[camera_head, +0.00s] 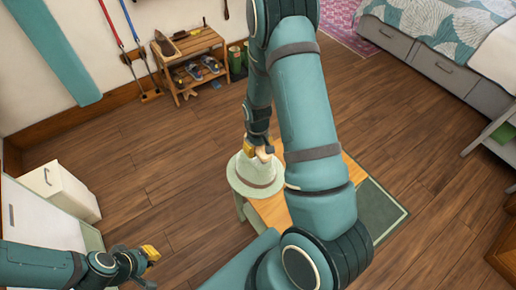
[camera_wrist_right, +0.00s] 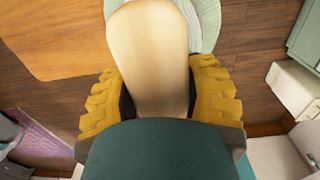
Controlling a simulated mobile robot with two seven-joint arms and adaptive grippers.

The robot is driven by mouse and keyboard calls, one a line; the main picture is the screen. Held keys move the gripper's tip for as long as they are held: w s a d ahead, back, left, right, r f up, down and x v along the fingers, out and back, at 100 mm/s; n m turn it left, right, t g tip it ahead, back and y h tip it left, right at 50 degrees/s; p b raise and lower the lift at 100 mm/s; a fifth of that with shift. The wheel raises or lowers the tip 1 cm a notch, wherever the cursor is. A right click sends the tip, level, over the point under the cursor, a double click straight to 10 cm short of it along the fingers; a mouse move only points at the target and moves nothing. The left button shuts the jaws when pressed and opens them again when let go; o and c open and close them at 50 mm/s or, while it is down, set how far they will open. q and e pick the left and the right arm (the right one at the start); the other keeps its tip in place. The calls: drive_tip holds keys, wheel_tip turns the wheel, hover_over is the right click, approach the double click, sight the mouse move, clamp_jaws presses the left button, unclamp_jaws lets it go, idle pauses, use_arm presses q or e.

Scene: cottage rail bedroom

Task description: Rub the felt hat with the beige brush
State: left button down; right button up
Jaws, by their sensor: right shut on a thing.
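The pale green felt hat (camera_head: 243,188) lies brim down on a small wooden table (camera_head: 271,211). Part of it shows at the top of the right wrist view (camera_wrist_right: 206,22), behind the brush. My right gripper (camera_head: 257,149) is over the hat's crown, its yellow fingers shut on the beige brush (camera_wrist_right: 150,50). The brush also shows in the head view (camera_head: 264,154), at the top of the crown. I cannot tell whether it touches the felt. My left gripper (camera_head: 150,268) is at the lower left, empty, its yellow fingers apart, away from the hat.
My right arm hides much of the table's right part. A white cabinet (camera_head: 58,190) stands at the left, a shoe rack (camera_head: 190,55) at the back wall, a bed (camera_head: 440,45) upper right.

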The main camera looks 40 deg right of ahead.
drive_tip(key=shift+r+p, duration=1.1)
drive_tip(key=shift+r, duration=0.4)
